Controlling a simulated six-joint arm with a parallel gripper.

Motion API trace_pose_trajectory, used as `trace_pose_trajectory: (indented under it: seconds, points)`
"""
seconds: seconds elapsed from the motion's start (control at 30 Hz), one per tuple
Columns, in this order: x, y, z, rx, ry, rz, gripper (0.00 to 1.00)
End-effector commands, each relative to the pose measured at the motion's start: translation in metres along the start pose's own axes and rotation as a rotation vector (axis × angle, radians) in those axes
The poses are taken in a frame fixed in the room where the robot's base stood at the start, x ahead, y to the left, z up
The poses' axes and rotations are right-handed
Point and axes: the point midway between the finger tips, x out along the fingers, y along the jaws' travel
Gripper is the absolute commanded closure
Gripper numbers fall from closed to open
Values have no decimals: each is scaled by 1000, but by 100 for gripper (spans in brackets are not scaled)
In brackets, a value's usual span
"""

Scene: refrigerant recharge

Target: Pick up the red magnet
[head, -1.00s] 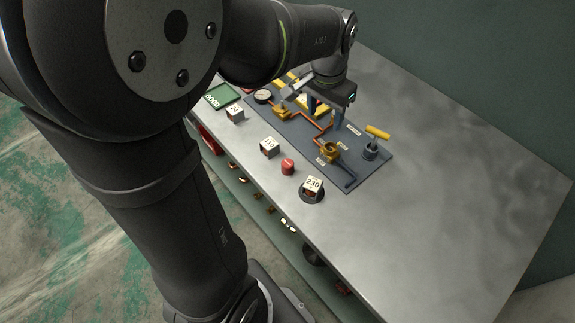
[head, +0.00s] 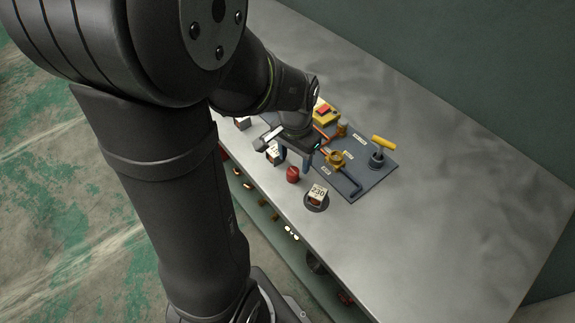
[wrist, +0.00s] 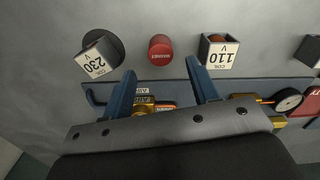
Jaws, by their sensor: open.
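The red magnet (head: 293,174) is a small red cylinder on the grey bench, near the front edge of the blue-grey panel. In the wrist view the red magnet (wrist: 160,49) lies just past my fingertips, in line with the gap between them, and its label is readable. My gripper (head: 295,166) is open and empty, with its blue fingers pointing down close to the magnet. In the wrist view my gripper (wrist: 161,68) has nothing between its fingers. I cannot tell its exact height above the bench.
A 230 V coil block (wrist: 96,58) sits on a dark round disc to one side of the magnet. A 110 V coil block (wrist: 218,54) stands on the other side. The panel (head: 372,178) carries brass fittings, pipes and a yellow-handled valve (head: 383,143). The bench at right is clear.

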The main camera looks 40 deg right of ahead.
Motion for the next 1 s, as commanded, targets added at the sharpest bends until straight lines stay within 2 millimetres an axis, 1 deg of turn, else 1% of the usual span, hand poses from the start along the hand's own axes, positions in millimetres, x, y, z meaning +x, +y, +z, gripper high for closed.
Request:
trace_pose_trajectory:
  seconds: [0.17,0.3,0.43,0.57,0.77,0.8,0.97,1.0]
  points:
    - [12,0,1,0,-2,1,46]
    - [33,-1,5,-1,-4,1,46]
    - [48,-1,4,0,-2,1,46]
    - [54,-2,4,0,0,0,46]
    - [55,-2,4,0,2,-1,46]
    - [55,-2,4,0,2,-1,48]
    - [55,-2,4,0,1,0,79]
    - [55,-2,4,0,1,0,87]
